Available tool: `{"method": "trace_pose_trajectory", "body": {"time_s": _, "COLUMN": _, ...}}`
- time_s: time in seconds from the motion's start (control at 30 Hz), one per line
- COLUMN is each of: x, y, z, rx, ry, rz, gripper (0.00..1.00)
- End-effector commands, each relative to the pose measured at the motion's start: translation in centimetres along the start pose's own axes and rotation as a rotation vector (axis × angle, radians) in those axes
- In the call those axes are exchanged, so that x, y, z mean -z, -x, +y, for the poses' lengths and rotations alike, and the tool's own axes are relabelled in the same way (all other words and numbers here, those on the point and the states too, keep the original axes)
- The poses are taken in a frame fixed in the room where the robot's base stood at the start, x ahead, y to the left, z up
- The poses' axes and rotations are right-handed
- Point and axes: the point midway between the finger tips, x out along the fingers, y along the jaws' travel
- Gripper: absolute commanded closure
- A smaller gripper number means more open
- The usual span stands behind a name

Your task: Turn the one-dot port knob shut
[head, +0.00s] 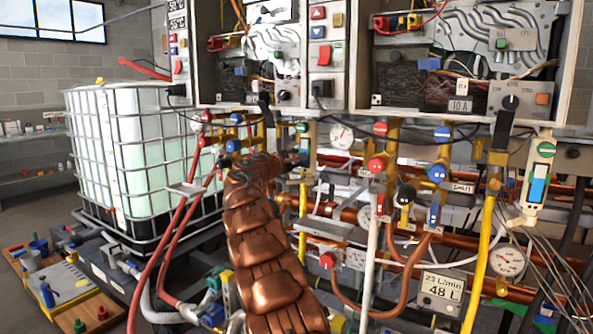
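My copper-coloured arm rises from the bottom centre, and my gripper (290,158) is at the pipes under the left heater. Its fingers are small and dark against the fittings, so I cannot tell whether they are open, shut or touching anything. No knob shows a readable single dot, so I cannot tell which is the one-dot port knob. Candidate knobs are a red knob (377,164), a blue knob (437,174) and a black knob (406,194) under the right heater, and a blue knob (233,146) left of my gripper. A "SHUT" label (462,188) is at the right.
Copper pipes, a yellow pipe (480,255) and a white pipe (370,265) crowd the area right of my arm. Red hoses (172,245) hang at the left. A caged white tank (140,150) stands behind them. A flow display (441,289) and gauge (507,261) are lower right.

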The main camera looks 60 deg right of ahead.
Motion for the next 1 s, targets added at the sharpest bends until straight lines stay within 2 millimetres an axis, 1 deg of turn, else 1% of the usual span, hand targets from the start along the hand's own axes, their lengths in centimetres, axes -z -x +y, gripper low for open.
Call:
{"method": "trace_pose_trajectory", "body": {"time_s": 0.03, "x": 0.37, "y": 0.06, "z": -0.64, "rx": 0.0, "ry": -0.047, "rz": 0.001, "gripper": 1.0}}
{"method": "trace_pose_trajectory", "body": {"time_s": 0.6, "x": 0.24, "y": 0.01, "z": -0.45, "rx": 0.002, "ry": -0.577, "rz": 0.0, "gripper": 1.0}}
{"method": "trace_pose_trajectory", "body": {"time_s": 0.8, "x": 0.22, "y": -0.05, "z": -0.37, "rx": 0.003, "ry": -0.683, "rz": 0.0, "gripper": 1.0}}
{"method": "trace_pose_trajectory", "body": {"time_s": 1.0, "x": 0.18, "y": -0.02, "z": -0.27, "rx": 0.001, "ry": -0.753, "rz": 0.001, "gripper": 1.0}}
